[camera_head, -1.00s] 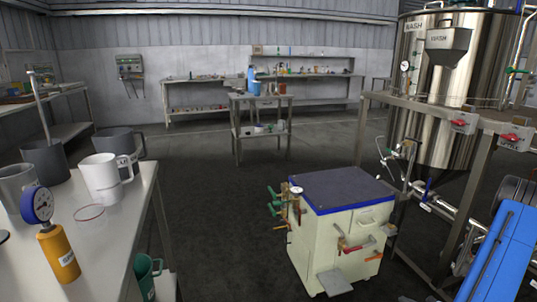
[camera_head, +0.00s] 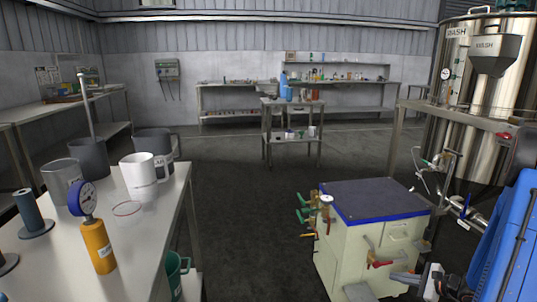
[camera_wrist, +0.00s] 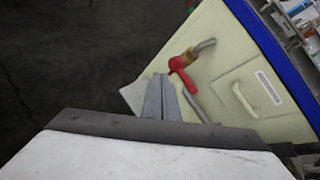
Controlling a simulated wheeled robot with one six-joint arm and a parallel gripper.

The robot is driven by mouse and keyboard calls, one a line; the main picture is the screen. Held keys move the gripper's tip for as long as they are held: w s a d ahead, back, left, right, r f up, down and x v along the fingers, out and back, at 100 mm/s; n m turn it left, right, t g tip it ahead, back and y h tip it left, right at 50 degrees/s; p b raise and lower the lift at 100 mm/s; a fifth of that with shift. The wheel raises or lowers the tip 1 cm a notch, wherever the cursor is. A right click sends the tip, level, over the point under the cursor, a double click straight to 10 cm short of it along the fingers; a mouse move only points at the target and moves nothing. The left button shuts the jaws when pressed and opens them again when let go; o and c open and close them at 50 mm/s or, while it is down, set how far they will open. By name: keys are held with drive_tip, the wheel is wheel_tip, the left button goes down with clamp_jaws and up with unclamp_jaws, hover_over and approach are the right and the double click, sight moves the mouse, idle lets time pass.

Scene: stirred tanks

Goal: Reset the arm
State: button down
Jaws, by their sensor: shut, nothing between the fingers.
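My gripper shows in the wrist view (camera_wrist: 160,98) as two grey fingers lying close together, with nothing between them. It points toward the front of a cream cabinet (camera_wrist: 235,85), beside a red-handled valve (camera_wrist: 181,70); I cannot tell whether it touches the cabinet. In the head view my blue arm comes down at the right edge, and my gripper (camera_head: 396,278) is low, in front of the cabinet (camera_head: 350,248).
The cabinet has a dark, blue-edged top and several valves on its side. A white bench (camera_head: 150,220) with mugs and a yellow gauge canister (camera_head: 98,245) stands left. A steel tank (camera_head: 495,110) stands right. Dark floor (camera_head: 245,230) is open between bench and cabinet.

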drive_tip(key=s+a+r+n+g, duration=0.45)
drive_tip(key=a+r+n, duration=0.25)
drive_tip(key=a+r, duration=0.3)
drive_tip(key=s+a+r+n+g, duration=0.3)
drive_tip(key=s+a+r+n, duration=0.35)
drive_tip(key=a, duration=0.65)
drive_tip(key=s+a+r+n+t+h, duration=0.1)
drive_tip(key=s+r+n+h, duration=0.2)
drive_tip(key=s, duration=0.6)
drive_tip(key=s+a+r+n+t+h, duration=0.1)
drive_tip(key=s+r+n+h, duration=0.2)
drive_tip(key=s+r+n, duration=0.4)
drive_tip(key=shift+s+r+h, duration=0.4)
drive_tip(key=shift+s+r, duration=0.1)
drive_tip(key=shift+s, duration=0.45)
